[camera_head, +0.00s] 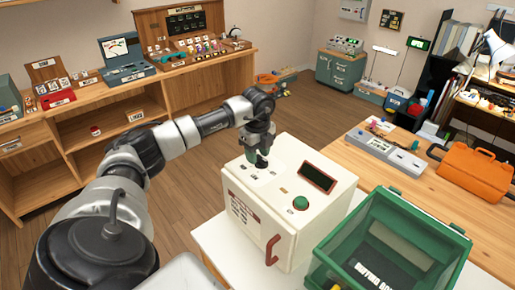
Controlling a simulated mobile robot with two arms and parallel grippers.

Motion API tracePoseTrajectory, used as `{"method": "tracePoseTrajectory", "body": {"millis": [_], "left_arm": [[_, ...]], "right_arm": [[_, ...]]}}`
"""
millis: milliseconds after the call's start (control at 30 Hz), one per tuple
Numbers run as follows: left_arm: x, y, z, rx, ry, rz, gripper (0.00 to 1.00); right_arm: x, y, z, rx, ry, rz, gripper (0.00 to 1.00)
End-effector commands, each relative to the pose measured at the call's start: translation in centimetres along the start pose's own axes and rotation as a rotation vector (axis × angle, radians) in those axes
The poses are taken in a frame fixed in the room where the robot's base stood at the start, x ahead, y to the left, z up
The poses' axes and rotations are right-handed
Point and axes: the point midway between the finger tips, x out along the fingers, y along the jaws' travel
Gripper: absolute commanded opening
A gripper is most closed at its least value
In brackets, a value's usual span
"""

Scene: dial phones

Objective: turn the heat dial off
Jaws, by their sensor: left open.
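A white box-shaped appliance (272,224) stands on a light surface in the middle, with a dark display (317,177) and a red handle on its front. A round green dial (300,203) sits on its top, nearer the front edge; the label is too small to read, so I cannot tell whether it is the heat dial. My left gripper (261,164) points down over the far left part of the top. It is open, with something green around its fingers; I cannot tell whether they touch a second dial there. My right gripper is not in view.
A green open-topped crate (320,246) stands close to the appliance at the front right. A wooden table (400,184) behind it carries a grey device (385,152) and an orange case (475,172). Wooden shelves line the back left. The floor between is mostly clear.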

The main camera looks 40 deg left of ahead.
Motion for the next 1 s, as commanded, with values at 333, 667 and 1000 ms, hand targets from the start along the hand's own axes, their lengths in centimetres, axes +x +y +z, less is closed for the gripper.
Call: {"method": "tracePoseTrajectory", "body": {"millis": [333, 667, 1000], "left_arm": [[-3.5, -0.1, 0.0, 0.001, 0.0, -0.005, 0.41], [-9.6, -0.1, 0.0, 0.0, 0.001, -0.004, 0.41], [-10.8, 0.0, 0.0, 0.0, 0.0, 0.0, 0.41]], "right_arm": [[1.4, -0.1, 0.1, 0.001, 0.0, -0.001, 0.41], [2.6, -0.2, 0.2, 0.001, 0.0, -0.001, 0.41], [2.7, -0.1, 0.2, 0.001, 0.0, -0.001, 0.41]]}}
